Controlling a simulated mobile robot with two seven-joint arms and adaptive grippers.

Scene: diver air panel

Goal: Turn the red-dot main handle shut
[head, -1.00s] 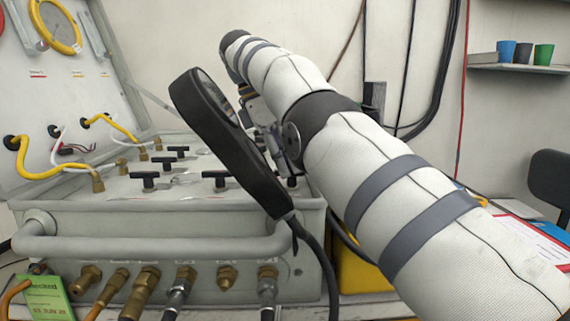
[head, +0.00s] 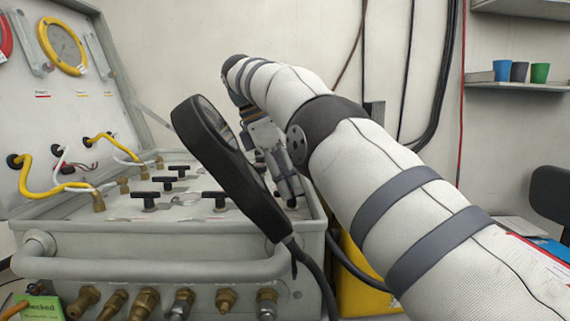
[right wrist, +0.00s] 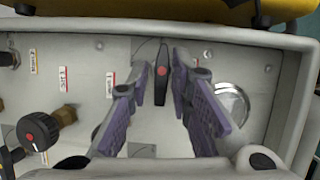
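The black bar handle with a red dot (right wrist: 162,74) shows in the right wrist view on the grey panel (right wrist: 85,45), pointing up and down in the picture. My right gripper (right wrist: 160,70) is open, with its purple-padded fingers on either side of the handle. I see gaps between the pads and the handle; I cannot tell its exact height above the panel. In the head view my right gripper (head: 289,193) points down over the right end of the panel. There the red-dot handle is not visible, and a black oval frame hides part of the panel. My left gripper is not in view.
A black oval frame on a cable (head: 235,175) stands in front of the panel. Several black T-handles, such as one (head: 145,199), lie left of it. A round knob with a red dot (right wrist: 40,129) and a round metal part (right wrist: 232,102) flank the gripper.

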